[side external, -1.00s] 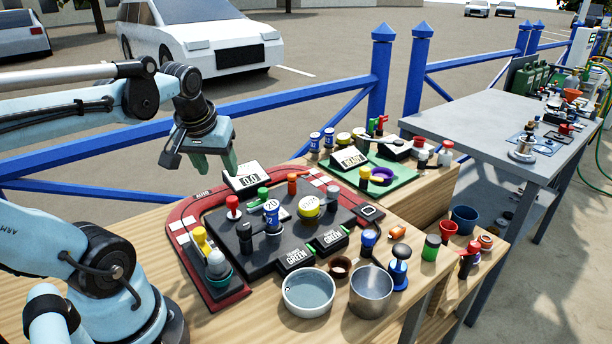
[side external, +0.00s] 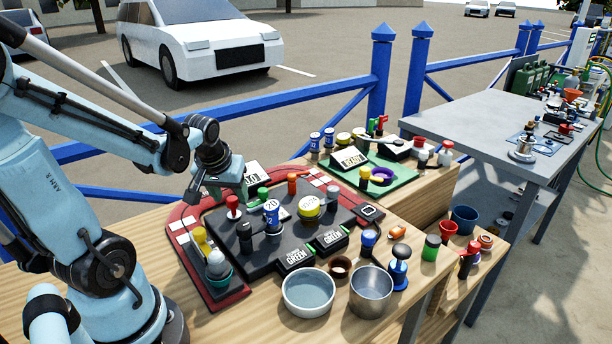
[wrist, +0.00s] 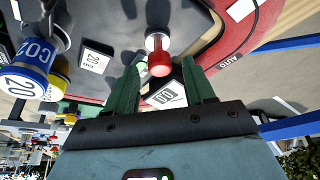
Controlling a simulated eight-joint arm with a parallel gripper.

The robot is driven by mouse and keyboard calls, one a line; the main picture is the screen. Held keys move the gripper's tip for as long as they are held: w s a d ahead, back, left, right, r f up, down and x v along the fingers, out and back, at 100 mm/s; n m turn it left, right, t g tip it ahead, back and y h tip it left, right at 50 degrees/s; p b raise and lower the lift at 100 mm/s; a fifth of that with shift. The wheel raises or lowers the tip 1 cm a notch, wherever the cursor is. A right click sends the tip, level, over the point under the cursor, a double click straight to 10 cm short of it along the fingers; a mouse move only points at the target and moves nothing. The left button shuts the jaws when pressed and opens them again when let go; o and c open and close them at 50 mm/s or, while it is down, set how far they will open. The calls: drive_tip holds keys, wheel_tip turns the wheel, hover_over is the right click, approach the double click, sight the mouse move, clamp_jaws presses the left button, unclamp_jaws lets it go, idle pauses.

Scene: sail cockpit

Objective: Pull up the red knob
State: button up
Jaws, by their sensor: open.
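The red knob (side external: 232,203) stands upright on a white collar at the left part of the black panel (side external: 262,250). In the wrist view the red knob (wrist: 160,66) shows between and just beyond the two green fingertips. My gripper (side external: 215,192) is open and empty, close behind and above the knob in the side view. In the wrist view its fingers (wrist: 160,85) are spread apart, one to each side of the knob's line. I see no contact with the knob.
A display box (side external: 252,174) stands close behind. A red track (side external: 184,225) borders the panel. Bowls (side external: 308,290) stand in front.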

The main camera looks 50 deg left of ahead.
drive_tip(key=shift+w+a+f, duration=0.15)
drive_tip(key=shift+f, duration=0.35)
clamp_jaws()
